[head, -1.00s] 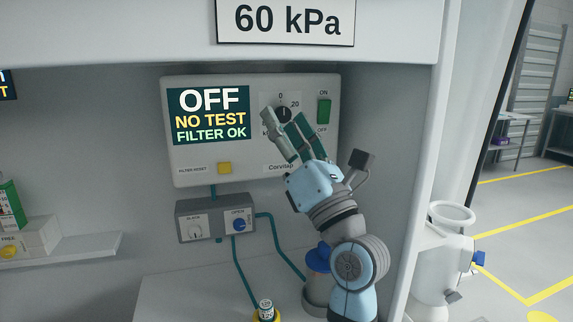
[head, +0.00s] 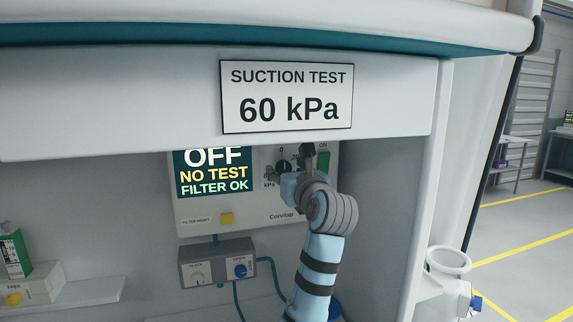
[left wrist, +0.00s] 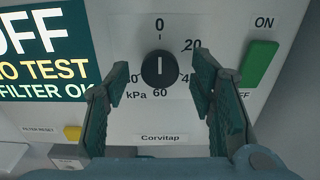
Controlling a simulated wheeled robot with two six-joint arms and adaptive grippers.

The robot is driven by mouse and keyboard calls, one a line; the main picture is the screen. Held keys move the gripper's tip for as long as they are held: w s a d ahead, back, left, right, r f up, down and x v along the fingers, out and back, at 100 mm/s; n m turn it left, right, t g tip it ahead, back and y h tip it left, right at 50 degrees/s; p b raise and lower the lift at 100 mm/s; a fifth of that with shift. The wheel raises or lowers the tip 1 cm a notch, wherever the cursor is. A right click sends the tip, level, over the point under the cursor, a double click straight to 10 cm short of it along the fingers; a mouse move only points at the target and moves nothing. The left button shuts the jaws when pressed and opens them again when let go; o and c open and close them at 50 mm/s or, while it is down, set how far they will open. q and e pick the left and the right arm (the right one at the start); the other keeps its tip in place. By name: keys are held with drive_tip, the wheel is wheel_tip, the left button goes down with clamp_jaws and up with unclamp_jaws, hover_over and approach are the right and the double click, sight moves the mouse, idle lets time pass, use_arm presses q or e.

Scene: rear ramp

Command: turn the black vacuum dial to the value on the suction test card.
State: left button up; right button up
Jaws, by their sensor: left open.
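The black vacuum dial (left wrist: 158,69) is on the white panel (left wrist: 150,118) in the left wrist view. Its white line is vertical and lies nearer the 0 above it than the 60 below. The dial also shows partly in the head view (head: 283,165). The suction test card (head: 288,97) above reads 60 kPa. My left gripper (left wrist: 159,79) is open in front of the panel, with one green-padded finger to each side of the dial and visible gaps between. In the head view the left gripper (head: 284,175) is foreshortened and partly hides the dial. My right gripper is not in view.
The screen (head: 213,172) reads OFF, NO TEST, FILTER OK. A green ON/OFF switch (left wrist: 260,63) is right of the dial, near the right finger. A yellow filter reset button (head: 227,218) is lower left. A grey valve box (head: 218,262) hangs below.

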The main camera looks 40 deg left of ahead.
use_arm(q)
drive_tip(key=shift+w+a, duration=0.2)
drive_tip(key=shift+a, duration=0.15)
drive_tip(key=shift+r, duration=0.1)
drive_tip(key=shift+d, duration=0.1)
drive_tip(key=c, duration=1.1)
